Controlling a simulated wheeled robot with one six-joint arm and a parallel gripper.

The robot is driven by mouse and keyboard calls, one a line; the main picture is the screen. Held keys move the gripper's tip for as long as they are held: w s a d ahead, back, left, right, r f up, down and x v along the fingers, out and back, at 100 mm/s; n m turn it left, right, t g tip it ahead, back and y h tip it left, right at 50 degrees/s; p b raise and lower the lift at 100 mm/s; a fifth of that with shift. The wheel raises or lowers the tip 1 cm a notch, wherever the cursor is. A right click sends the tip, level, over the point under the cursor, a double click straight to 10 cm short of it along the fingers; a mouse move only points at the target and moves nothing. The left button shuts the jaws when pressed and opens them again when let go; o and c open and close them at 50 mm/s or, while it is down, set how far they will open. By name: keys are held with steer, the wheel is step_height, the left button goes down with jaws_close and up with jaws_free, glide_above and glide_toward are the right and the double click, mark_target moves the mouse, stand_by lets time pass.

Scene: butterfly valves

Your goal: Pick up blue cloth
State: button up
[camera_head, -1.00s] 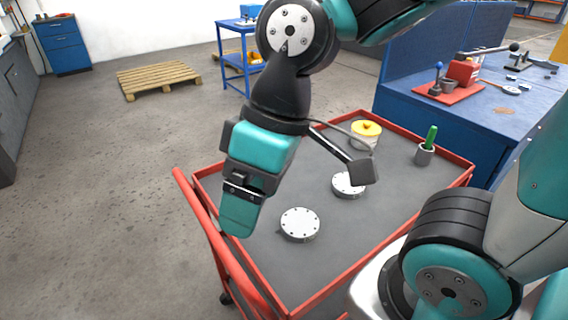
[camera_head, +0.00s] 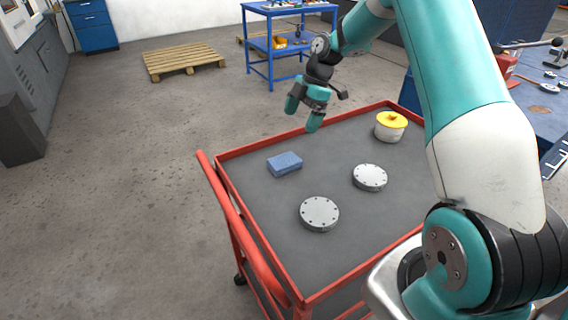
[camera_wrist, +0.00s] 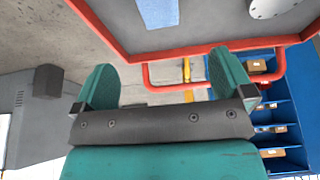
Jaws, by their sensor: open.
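The blue cloth (camera_head: 284,164) is a small folded block lying flat on the grey top of the red-rimmed cart (camera_head: 255,205), toward its far left. In the wrist view the pale blue cloth (camera_wrist: 158,12) is cut off by the top edge, above the space between the fingers. My gripper (camera_head: 303,113) hangs with its fingers apart by the cart's far rim, up and slightly right of the cloth in the head view. It is open and empty, apart from the cloth; the wrist view also shows the fingers (camera_wrist: 162,75) spread.
Two grey flanged discs, one nearer (camera_head: 319,213) and one to the right (camera_head: 369,177), lie on the cart. The cart's red rim (camera_head: 262,146) is raised. A blue shelf unit (camera_wrist: 283,125) shows in the wrist view.

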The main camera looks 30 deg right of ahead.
steer(key=p, duration=0.1)
glide_above(285, 160)
steer(key=d, duration=0.2)
step_height(285, 160, down, 8)
steer(key=shift+a+r, duration=0.1)
steer(key=shift+r, duration=0.15)
steer(key=p+x, duration=0.2)
steer(key=x, duration=0.3)
steer(key=shift+f, duration=0.5)
steer(key=shift+f+b, duration=0.2)
steer(key=shift+b, duration=0.15)
steer(key=c, duration=1)
